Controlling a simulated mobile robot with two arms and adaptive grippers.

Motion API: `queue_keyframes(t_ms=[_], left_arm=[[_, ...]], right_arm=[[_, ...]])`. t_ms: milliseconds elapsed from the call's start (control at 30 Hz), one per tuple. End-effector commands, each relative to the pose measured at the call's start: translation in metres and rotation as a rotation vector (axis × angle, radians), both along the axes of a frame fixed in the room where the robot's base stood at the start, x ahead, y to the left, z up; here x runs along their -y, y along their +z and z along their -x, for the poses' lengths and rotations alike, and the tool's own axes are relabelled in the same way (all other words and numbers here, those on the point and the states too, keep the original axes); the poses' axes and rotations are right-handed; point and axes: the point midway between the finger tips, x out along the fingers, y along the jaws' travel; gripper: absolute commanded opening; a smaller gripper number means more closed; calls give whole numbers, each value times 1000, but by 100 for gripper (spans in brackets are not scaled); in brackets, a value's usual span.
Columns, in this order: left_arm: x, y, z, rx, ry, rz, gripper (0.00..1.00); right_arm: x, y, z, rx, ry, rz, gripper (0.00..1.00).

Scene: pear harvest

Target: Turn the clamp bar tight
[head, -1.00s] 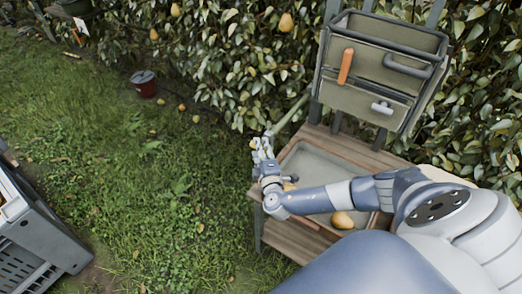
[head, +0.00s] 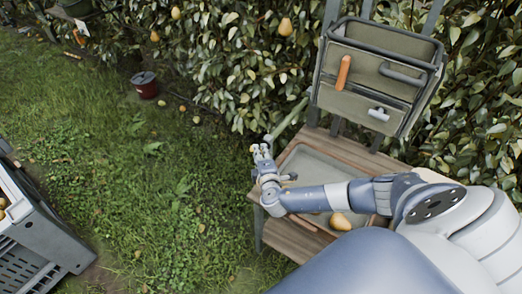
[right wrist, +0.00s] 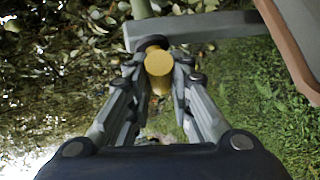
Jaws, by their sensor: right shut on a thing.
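My right gripper (head: 261,152) is at the left end of the wooden bench, by the lower end of a green pole (head: 288,120). In the right wrist view its two fingers (right wrist: 159,85) are closed around the clamp bar (right wrist: 159,63), whose round yellow end faces the camera. A grey bar-shaped part (right wrist: 195,28) lies just beyond the fingertips. The rest of the clamp is mostly hidden by the gripper. My left gripper is out of view.
The wooden bench (head: 287,232) holds a grey tray (head: 305,160) and a pear (head: 340,221). A tool bag (head: 372,75) hangs behind it. A grey crate (head: 45,238) stands left, and a red bucket (head: 144,86) farther back. Open grass lies between.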

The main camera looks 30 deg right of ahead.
Motion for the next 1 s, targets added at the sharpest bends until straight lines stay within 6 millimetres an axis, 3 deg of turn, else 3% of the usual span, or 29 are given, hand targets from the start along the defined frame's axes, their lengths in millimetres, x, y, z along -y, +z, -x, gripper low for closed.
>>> queue_keyframes(t_ms=[33, 500, 800, 1000], left_arm=[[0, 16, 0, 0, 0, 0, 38], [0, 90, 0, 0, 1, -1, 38], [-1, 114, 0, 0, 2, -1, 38], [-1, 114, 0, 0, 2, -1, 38]], right_arm=[[-2, 8, 1, -39, -1, 8, 0], [-4, 11, -3, -447, -1, 173, 0], [-6, 9, -6, -710, 0, 284, 0], [-7, 6, -8, -885, 1, 356, 0]])
